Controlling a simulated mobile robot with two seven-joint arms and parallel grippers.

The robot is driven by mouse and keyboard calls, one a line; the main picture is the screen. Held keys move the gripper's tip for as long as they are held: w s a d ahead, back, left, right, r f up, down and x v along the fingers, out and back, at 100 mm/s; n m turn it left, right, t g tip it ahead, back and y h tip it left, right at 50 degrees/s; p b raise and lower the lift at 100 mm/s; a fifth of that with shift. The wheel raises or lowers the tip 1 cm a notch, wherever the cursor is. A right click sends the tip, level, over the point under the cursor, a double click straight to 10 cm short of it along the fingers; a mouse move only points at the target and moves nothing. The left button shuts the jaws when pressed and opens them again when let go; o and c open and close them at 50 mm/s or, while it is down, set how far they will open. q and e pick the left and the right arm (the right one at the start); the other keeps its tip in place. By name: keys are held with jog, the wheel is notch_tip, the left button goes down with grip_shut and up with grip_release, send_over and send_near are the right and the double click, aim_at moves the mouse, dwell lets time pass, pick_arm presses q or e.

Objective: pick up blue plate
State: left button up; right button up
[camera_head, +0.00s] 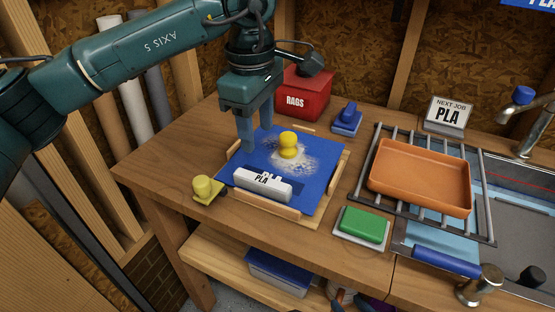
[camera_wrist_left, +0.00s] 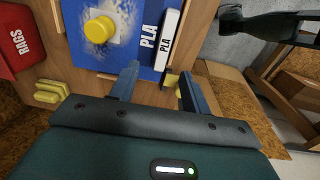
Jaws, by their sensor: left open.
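The blue plate (camera_head: 322,178) lies flat on the bench between low wooden strips, with pale dusty residue and a yellow knob-shaped item (camera_head: 288,146) on it. A white bar marked PLA (camera_head: 262,184) stands along its front edge. In the left wrist view the blue plate (camera_wrist_left: 133,45) fills the upper middle, partly cut off. My left gripper (camera_head: 256,138) is open and points down at the plate's left edge; its fingers hide part of that edge. In the left wrist view the gripper's fingers (camera_wrist_left: 159,71) are spread with nothing held between them. My right gripper is not in view.
A yellow-knobbed tool (camera_head: 203,187) lies left of the plate. A red RAGS box (camera_head: 303,92) and a blue-handled tool (camera_head: 347,118) stand behind. A green pad (camera_head: 363,225) and an orange tray (camera_head: 420,177) on a rack are to the right. The bench's left edge is close.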

aim_at(262, 179)
pick_arm(q)
jog(key=f, duration=0.5)
jog(key=f+p, duration=0.1)
jog(key=f, duration=0.5)
jog(key=shift+s+d+f, duration=0.1)
jog(key=shift+s+d, duration=0.05)
jog(key=shift+s, duration=0.05)
grip_shut()
